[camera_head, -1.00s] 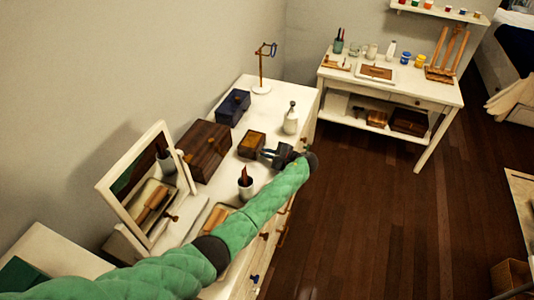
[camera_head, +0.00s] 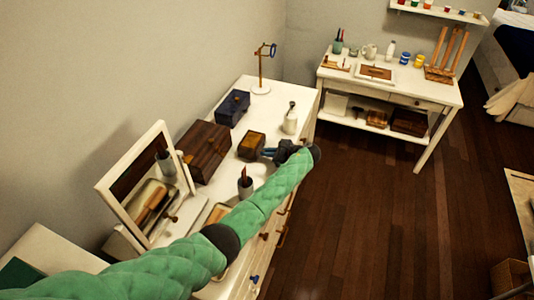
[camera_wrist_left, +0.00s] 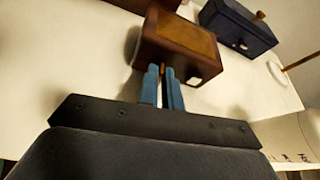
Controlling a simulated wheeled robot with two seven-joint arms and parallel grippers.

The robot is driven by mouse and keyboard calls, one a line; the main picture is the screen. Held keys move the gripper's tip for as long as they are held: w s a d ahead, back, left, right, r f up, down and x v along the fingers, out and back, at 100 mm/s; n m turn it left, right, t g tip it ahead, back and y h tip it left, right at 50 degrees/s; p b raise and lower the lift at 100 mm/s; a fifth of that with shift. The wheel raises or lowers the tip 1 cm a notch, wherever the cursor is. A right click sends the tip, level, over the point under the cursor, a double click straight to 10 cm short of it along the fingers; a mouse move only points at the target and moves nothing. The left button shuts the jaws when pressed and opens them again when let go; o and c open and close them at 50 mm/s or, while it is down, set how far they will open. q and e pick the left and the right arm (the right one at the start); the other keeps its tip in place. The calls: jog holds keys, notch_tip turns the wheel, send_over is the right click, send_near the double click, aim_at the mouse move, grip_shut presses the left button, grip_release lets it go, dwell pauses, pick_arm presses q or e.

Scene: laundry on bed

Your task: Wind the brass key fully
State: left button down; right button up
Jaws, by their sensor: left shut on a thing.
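A small brown wooden box (camera_head: 252,145) stands on the white dresser top; it also shows in the left wrist view (camera_wrist_left: 184,36) with a lighter panel on top. My left gripper (camera_head: 268,152) is at the box's right side. In the left wrist view its two blue fingers (camera_wrist_left: 162,76) point at the box's near side and are close together. A thin brass-coloured piece, the brass key (camera_wrist_left: 168,74), shows between the fingertips, and the gripper is shut on it. Most of the key is hidden by the fingers. My right gripper is not in view.
On the dresser (camera_head: 228,180), a larger brown chest (camera_head: 204,150) and a dark blue box (camera_head: 233,107) stand close to the small box.

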pick_arm(q)
jog(key=shift+w+m+g, duration=0.1)
jog(key=shift+m+g, duration=0.3)
jog(key=shift+m, duration=0.1)
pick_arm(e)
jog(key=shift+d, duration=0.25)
pick_arm(q)
jog(key=c, duration=1.6)
grip_release()
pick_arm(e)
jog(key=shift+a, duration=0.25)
pick_arm(q)
jog(key=shift+d, duration=0.1)
